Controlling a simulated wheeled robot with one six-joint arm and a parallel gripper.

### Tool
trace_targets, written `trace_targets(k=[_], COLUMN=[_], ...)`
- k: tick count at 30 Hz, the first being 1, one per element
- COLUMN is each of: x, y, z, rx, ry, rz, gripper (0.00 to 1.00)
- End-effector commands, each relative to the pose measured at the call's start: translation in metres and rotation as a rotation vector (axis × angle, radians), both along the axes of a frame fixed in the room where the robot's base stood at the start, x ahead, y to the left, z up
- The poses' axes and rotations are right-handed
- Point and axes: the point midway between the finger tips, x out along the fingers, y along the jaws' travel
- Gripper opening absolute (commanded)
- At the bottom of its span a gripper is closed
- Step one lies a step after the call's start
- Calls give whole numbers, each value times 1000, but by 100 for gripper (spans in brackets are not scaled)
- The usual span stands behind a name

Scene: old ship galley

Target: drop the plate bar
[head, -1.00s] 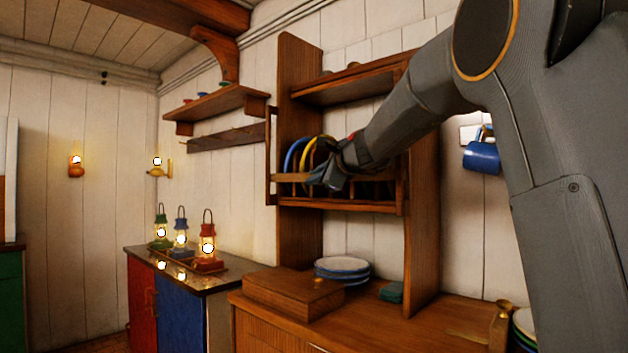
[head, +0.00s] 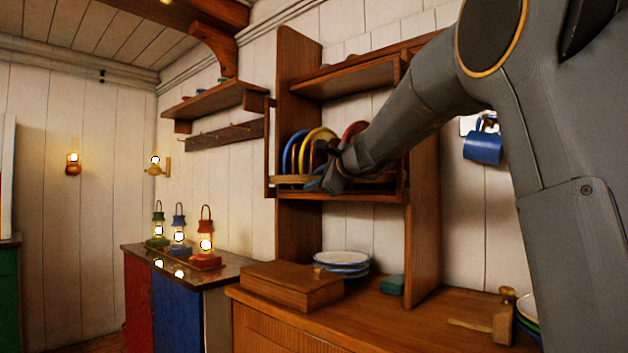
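The wooden plate bar (head: 291,180) runs across the front of the plate rack (head: 297,196), low before the standing plates. A blue plate (head: 288,155), a yellow plate (head: 311,146) and a red plate (head: 352,131) show upright behind it. My gripper (head: 328,184) is at the front of the rack, over the middle of the bar. Its fingers are dark and small there, so whether they grip the bar cannot be told. My gripper and forearm hide the bar's middle and part of its right side.
Below the rack, a wooden box (head: 290,284), stacked plates (head: 342,259) and a green block (head: 391,285) stand on the counter (head: 385,318). A blue mug (head: 483,148) hangs at right. Lit lanterns (head: 205,243) stand on the left cabinet.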

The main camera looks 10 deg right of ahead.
Motion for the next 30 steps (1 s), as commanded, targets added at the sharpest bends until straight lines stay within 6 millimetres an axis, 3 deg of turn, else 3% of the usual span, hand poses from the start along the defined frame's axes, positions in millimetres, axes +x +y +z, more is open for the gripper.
trace_targets(k=[14,30], x=[-2,-68], y=[-1,-21], z=[3,17], rx=[-1,-1], ry=[-4,-2], rz=[-1,-2], gripper=[18,18])
